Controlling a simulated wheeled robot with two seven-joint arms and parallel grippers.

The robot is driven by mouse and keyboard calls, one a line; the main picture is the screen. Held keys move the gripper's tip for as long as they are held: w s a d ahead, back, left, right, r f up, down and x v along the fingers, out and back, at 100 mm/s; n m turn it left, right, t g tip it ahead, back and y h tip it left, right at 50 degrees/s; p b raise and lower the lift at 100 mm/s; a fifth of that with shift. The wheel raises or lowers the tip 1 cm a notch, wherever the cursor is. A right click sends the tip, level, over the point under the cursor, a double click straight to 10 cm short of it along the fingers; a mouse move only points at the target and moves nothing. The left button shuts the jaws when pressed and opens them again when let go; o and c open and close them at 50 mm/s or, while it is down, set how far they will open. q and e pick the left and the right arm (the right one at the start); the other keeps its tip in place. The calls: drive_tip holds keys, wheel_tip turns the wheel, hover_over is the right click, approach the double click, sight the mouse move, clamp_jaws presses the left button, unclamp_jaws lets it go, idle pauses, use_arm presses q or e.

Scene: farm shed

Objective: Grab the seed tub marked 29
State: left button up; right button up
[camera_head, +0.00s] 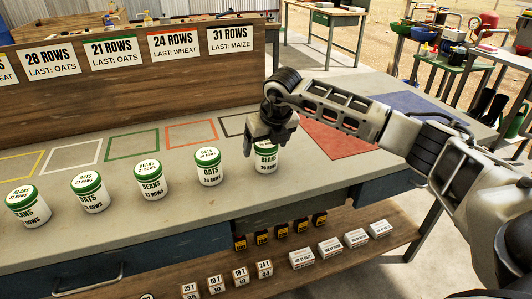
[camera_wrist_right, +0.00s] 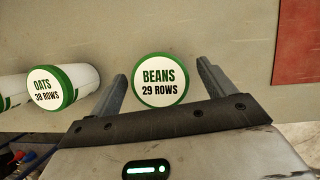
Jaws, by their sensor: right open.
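The seed tub marked "BEANS 29 ROWS" (camera_wrist_right: 160,80) shows in the right wrist view, its round white lid with a green rim facing the camera. In the head view this tub (camera_head: 265,163) stands at the right end of the row of tubs, its top partly hidden by my gripper. My right gripper (camera_wrist_right: 162,82) is open, one finger on each side of the tub's lid. In the head view my right gripper (camera_head: 270,140) is right above the tub. I cannot tell whether the fingers touch it. My left gripper is not in view.
An oats tub marked 38 rows (camera_wrist_right: 52,88) stands close to the left of the gripper. Several more white tubs with green lids, such as a beans tub (camera_head: 150,179), stand further left. A wooden board (camera_head: 130,85) with row signs rises behind. Small boxes (camera_head: 330,247) sit on a lower shelf.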

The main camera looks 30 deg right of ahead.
drive_tip(key=shift+x, duration=1.25)
drive_tip(key=c, duration=1.1)
drive_tip(key=shift+r, duration=0.1)
drive_tip(key=shift+c, duration=0.2)
